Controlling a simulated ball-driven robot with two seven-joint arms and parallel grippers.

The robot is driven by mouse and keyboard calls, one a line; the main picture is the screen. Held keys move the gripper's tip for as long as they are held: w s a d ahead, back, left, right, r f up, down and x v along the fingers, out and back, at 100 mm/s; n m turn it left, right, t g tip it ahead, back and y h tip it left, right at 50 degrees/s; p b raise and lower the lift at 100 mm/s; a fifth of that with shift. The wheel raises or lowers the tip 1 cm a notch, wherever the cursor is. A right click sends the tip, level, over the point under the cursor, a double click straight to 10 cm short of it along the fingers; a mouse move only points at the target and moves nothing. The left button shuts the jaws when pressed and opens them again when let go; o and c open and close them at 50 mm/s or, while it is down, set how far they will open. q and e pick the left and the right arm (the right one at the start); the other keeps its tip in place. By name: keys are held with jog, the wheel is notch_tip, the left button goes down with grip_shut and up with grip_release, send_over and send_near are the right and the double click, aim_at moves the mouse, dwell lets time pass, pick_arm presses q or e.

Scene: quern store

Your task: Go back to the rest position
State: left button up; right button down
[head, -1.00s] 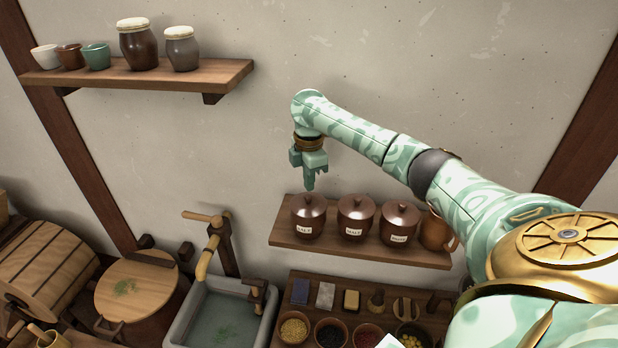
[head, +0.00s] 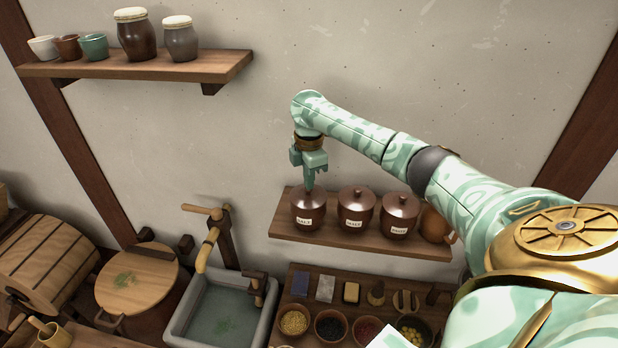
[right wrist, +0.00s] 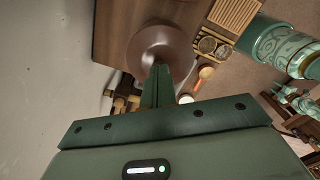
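My right gripper (head: 310,182) shows in the head view at the end of the mint patterned arm, pointing down over the leftmost brown lidded jar (head: 308,210). Its fingers hide the knob of that jar's lid. In the right wrist view the fingers (right wrist: 160,72) lie together with nothing visible between them, in front of a round brown lid (right wrist: 160,45). I cannot tell whether the tips touch the lid. My left gripper is in neither view.
The low wall shelf (head: 280,234) also bears two more lidded jars (head: 355,213) (head: 400,215) and a brown jug (head: 434,225). Below stand a tray with bowls (head: 293,321) and a stone sink (head: 190,325). An upper shelf (head: 150,66) is at left. The wall right of it is bare.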

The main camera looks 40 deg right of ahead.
jog(key=shift+r+p, duration=0.7)
jog(key=shift+r, duration=2.8)
